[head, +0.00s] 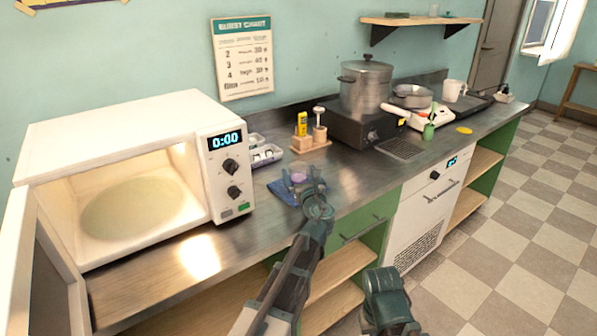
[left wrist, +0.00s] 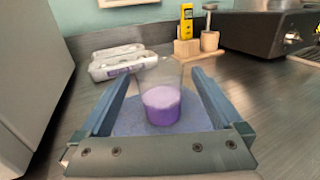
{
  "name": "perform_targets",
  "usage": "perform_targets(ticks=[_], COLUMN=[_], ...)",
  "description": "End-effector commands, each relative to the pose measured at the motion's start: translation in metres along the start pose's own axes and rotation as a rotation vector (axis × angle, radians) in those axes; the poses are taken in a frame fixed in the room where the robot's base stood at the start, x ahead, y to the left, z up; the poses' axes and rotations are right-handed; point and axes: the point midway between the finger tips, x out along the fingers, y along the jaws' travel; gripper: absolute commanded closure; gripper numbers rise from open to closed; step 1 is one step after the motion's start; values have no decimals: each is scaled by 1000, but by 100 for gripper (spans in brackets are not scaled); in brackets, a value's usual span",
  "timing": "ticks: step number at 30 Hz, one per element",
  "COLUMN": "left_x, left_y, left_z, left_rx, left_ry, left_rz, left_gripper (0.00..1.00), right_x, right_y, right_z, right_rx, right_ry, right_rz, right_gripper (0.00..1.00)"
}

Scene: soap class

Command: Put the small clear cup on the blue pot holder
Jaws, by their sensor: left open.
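The small clear cup (left wrist: 162,104) holds a purple substance and stands upright on the blue pot holder (left wrist: 128,122) in the left wrist view. In the head view the blue pot holder (head: 283,192) lies on the steel counter right of the microwave, and the cup (head: 298,177) shows faintly, partly hidden by my gripper. My left gripper (head: 312,187) is at the pot holder; in the left wrist view its two open fingers (left wrist: 158,98) stand on either side of the cup, with visible gaps. My right gripper (head: 388,300) is low at the bottom, away from the counter; its jaws cannot be made out.
The open microwave (head: 222,170) stands left of the pot holder. A grey-white case (left wrist: 122,62) and a wooden stand (head: 312,143) with a yellow device are behind it. A large pot (head: 366,88) sits on a dark box further right. Counter right of the holder is clear.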

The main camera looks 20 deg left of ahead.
Motion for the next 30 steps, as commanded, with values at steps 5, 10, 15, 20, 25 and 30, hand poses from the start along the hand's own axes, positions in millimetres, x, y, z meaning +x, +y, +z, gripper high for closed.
perform_targets(ticks=[5, 10, 15, 20, 25, 30], left_x=[-43, -75, -95, -103, -104, -104], left_y=[2, 2, 2, 1, 0, 0], left_z=[0, 0, 0, 0, 0, 0], left_rx=[0, 0, 0, 0, 0, 0], left_ry=[0, 0, 0, 0, 0, 0], left_rz=[-2, -1, 0, 0, 1, 1], left_gripper=[0, 0, 0, 0, 0, 0], right_x=[0, 0, 0, 0, 0, 0], right_y=[0, 0, 0, 0, 0, 0], right_z=[0, 0, 0, 0, 0, 0], right_rx=[0, 0, 0, 0, 0, 0], right_ry=[0, 0, 0, 0, 0, 0], right_rz=[0, 0, 0, 0, 0, 0], right_gripper=[100, 100, 100, 100, 100, 100])
